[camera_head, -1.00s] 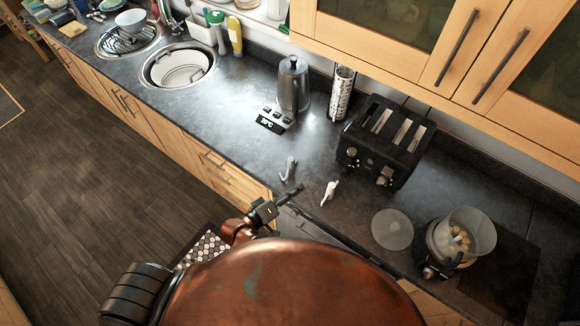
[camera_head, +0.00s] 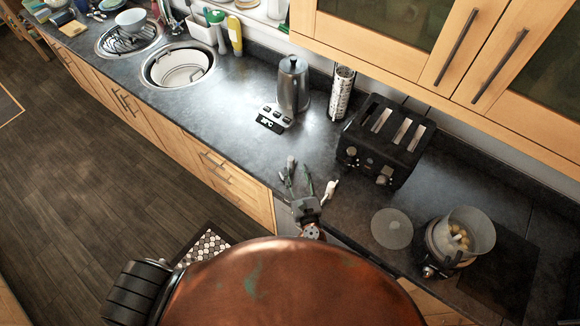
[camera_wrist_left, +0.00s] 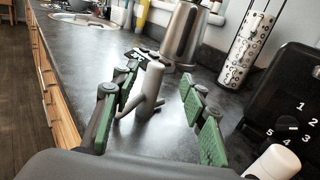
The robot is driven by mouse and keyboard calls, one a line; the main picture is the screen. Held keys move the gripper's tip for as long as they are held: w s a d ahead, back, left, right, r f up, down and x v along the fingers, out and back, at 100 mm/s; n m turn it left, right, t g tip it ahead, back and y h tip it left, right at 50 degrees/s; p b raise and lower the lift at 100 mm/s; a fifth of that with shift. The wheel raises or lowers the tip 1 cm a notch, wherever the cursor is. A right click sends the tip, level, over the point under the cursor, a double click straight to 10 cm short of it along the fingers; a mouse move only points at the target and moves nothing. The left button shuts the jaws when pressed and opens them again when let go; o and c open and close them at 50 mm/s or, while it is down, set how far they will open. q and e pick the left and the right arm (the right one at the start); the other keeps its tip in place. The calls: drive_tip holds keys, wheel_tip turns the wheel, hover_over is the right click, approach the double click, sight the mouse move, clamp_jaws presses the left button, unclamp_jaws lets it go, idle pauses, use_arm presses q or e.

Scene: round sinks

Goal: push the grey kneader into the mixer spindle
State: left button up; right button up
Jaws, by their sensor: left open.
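The grey kneader (camera_head: 291,164) is on the dark worktop near its front edge. In the left wrist view the grey kneader (camera_wrist_left: 151,92) stands between the spread fingers, with a gap on each side. My left gripper (camera_head: 297,176) is open and points at it from the front; its green finger pads (camera_wrist_left: 165,100) show in the wrist view. The mixer (camera_head: 453,242), with a clear bowl, stands at the right; its spindle is not clearly visible and yellowish pieces lie in the bowl. My right gripper is out of view.
A white attachment (camera_head: 330,190) lies just right of my left gripper. A round clear lid (camera_head: 392,229) lies left of the mixer. The black toaster (camera_head: 385,142), kettle (camera_head: 293,85) and small scale-like device (camera_head: 273,119) stand behind. Worktop left of the kneader is clear.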

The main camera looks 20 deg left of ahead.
sight(292, 161)
use_arm(q)
drive_tip(key=x, duration=0.7)
drive_tip(key=shift+w+a+f, duration=0.1)
drive_tip(key=shift+a+f, duration=0.15)
drive_tip(key=shift+r, duration=0.1)
clamp_jaws()
